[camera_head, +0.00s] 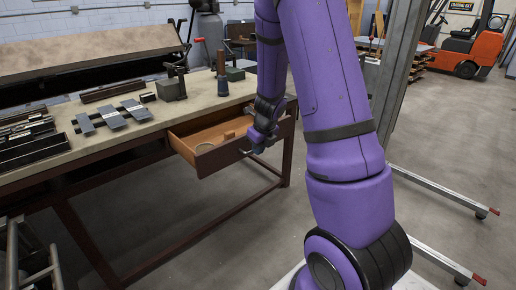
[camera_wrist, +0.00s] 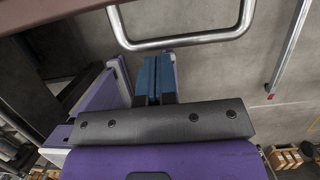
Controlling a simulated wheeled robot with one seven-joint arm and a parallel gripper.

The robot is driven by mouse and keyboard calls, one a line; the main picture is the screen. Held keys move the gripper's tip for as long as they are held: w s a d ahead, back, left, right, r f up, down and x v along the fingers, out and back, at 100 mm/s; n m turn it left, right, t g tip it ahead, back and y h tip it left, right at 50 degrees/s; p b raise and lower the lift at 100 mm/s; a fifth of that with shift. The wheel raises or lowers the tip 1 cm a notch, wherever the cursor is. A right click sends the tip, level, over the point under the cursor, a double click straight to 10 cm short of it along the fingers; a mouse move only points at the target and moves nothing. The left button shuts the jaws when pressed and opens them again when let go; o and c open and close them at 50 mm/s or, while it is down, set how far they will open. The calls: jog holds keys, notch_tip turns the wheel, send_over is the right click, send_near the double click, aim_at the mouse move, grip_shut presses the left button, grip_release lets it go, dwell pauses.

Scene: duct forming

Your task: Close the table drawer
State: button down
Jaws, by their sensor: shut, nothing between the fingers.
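The wooden table drawer (camera_head: 207,156) is pulled out from under the workbench, and I see into its open interior in the head view. My gripper (camera_head: 250,151) is down at the right part of the drawer's front, on its outer side. In the wrist view my gripper's blue fingers (camera_wrist: 155,62) are pressed together with nothing between them. A silver U-shaped handle (camera_wrist: 185,42) crosses just beyond the fingertips there; I cannot tell whether they touch it. A brown edge, likely the drawer front (camera_wrist: 45,12), shows at the upper left.
The workbench (camera_head: 200,107) carries metal plates (camera_head: 112,119), a small vise (camera_head: 172,88) and a dark bottle-like tool (camera_head: 222,75). A small round object lies in the drawer. Concrete floor is clear in front of the bench. A grey metal frame (camera_head: 398,80) stands right, with an orange forklift (camera_head: 472,50) beyond.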

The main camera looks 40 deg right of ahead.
jog(key=shift+w, duration=0.15)
send_over(216, 135)
jog(key=s, duration=0.1)
jog(key=shift+s+d, duration=0.1)
jog(key=shift+s, duration=0.1)
dwell(0.4)
dwell(0.4)
